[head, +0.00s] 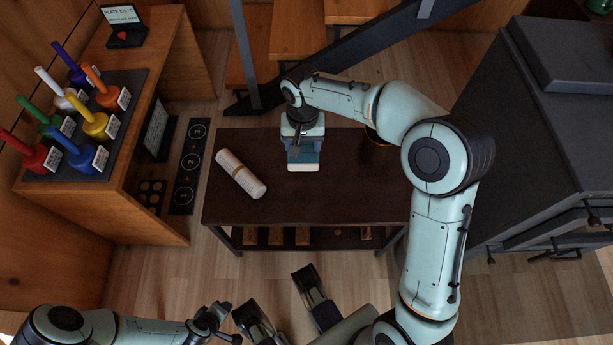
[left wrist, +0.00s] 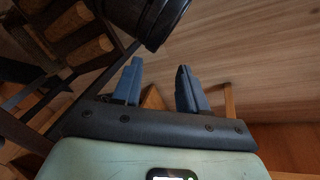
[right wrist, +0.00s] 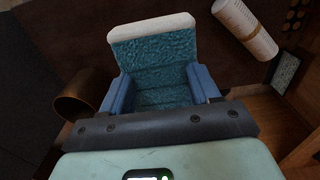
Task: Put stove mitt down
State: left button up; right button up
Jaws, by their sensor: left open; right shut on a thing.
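The stove mitt, teal and quilted with a pale edge, shows in the right wrist view (right wrist: 155,52) between the blue fingers of my right gripper (right wrist: 158,86). In the head view the mitt (head: 303,163) is at the far middle part of the dark table (head: 330,200), below my right gripper (head: 304,148), which is shut on it. I cannot tell whether the mitt touches the tabletop. My left gripper (head: 226,320) is low at the front left, away from the table; in the left wrist view its fingers (left wrist: 160,80) are apart with nothing between them.
A pale rolled cylinder (head: 240,174) lies on the table's left part. A copper-coloured pot (right wrist: 82,95) stands beside the mitt, mostly hidden by my arm in the head view. A dark stove (head: 550,130) stands right. A wooden bench (head: 150,200) with coloured-handled items stands left. The table's front is clear.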

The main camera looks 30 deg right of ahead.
jog(key=b, duration=0.2)
send_over(304, 187)
notch_tip(304, 187, down, 6)
pick_arm(q)
jog(key=s+a+f+g+b, duration=0.2)
jog(key=s+f+b, duration=0.1)
jog(key=s+f, duration=0.3)
jog(key=shift+a+f+n, duration=0.15)
jog(key=shift+f+n, duration=0.15)
jog(key=shift+f, duration=0.85)
pick_arm(e)
jog(key=shift+f, duration=6.8)
pick_arm(q)
jog(key=shift+s+f+g, duration=0.1)
jog(key=shift+s+g, duration=0.05)
jog(key=shift+g, duration=0.15)
pick_arm(e)
jog(key=shift+f, duration=0.1)
jog(key=o, duration=1.1)
pick_arm(q)
jog(key=w+d+r+t+p, duration=0.1)
jog(key=w+r+t+p, duration=0.1)
jog(key=w+r, duration=0.3)
jog(key=shift+w+r+t+p, duration=0.3)
jog(key=shift+w+p, duration=0.25)
jog(key=shift+w, duration=0.35)
pick_arm(e)
notch_tip(304, 187, up, 12)
jog(key=shift+r, duration=0.15)
